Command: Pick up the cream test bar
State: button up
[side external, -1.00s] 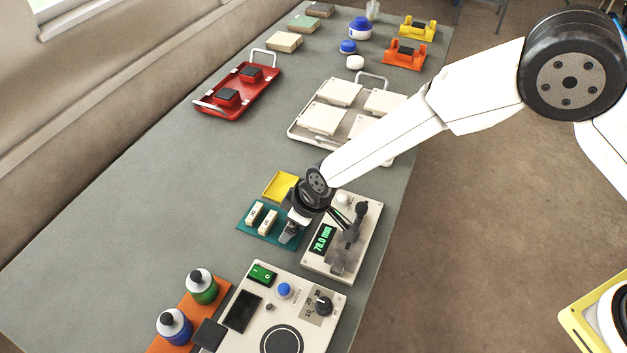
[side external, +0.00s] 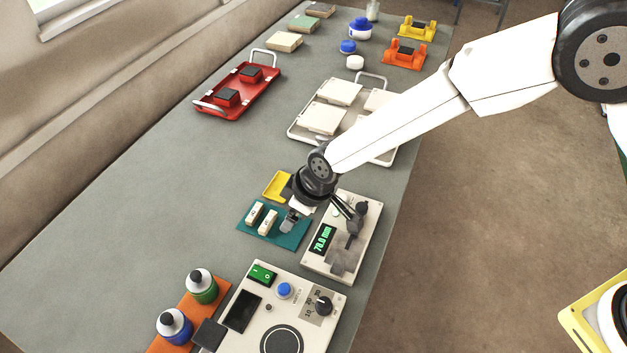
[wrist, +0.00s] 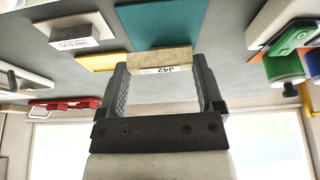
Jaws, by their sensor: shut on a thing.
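The cream test bar (wrist: 162,61) is between the two fingers of my gripper (wrist: 160,72) in the wrist view, with a dark printed label on its pale face. The fingers touch its two ends, and the gripper is shut on it. Two other pale bars stand on the mat, one on the left (side external: 254,214) and one nearer the middle (side external: 268,222).
A measuring device (side external: 318,262) with a green readout stands just right of the mat. A yellow tray (side external: 275,186) lies behind the mat. A control panel (side external: 262,300) and bottles (side external: 203,287) are in front. The table left of the mat is clear.

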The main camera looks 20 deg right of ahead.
jog(key=s+d+r, duration=0.7)
jog(key=s+r, duration=0.2)
jog(key=s, duration=0.2)
jog(key=shift+s+d+r, duration=0.2)
jog(key=shift+s, duration=0.05)
dwell(0.6)
jog(key=w+d+f+m+h, duration=0.1)
jog(key=w+d+m, duration=0.2)
jog(key=d, duration=1.1)
jog(key=w+d+m+t+h, duration=0.1)
jog(key=w+d+m, duration=0.3)
jog(key=d, duration=0.9)
jog(key=shift+w+d+f+m+h, duration=0.2)
jog(key=shift+d+f+m+h, duration=0.15)
jog(key=shift+m+h, duration=0.6)
jog(key=shift+m+y, duration=0.25)
